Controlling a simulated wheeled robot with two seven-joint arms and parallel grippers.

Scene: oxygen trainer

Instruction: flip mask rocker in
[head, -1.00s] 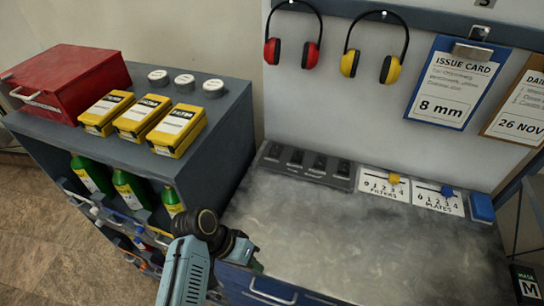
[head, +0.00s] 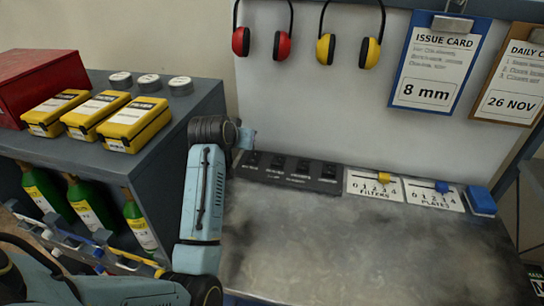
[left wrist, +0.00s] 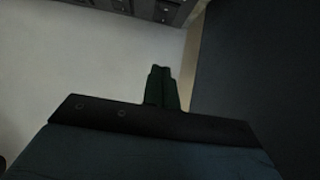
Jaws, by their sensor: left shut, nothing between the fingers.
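A dark rocker panel (head: 292,172) with several black rocker switches lies along the back left of the grey bench top. Its labels are too small to read, so I cannot tell which rocker is the mask one or how each is set. My left gripper (head: 247,138) is mostly hidden behind my wrist, near the panel's left end and apparently above it. In the left wrist view my left gripper (left wrist: 162,86) shows its fingers together and empty. The panel's dark switches (left wrist: 155,8) show at the top edge there. My right gripper is out of view.
Slide counters for filters (head: 375,186) and plates (head: 433,194) and a blue block (head: 481,201) sit right of the panel. Ear defenders (head: 348,50) hang above. Yellow boxes (head: 135,125) stand on the left cabinet. The bench top (head: 350,240) is clear in front.

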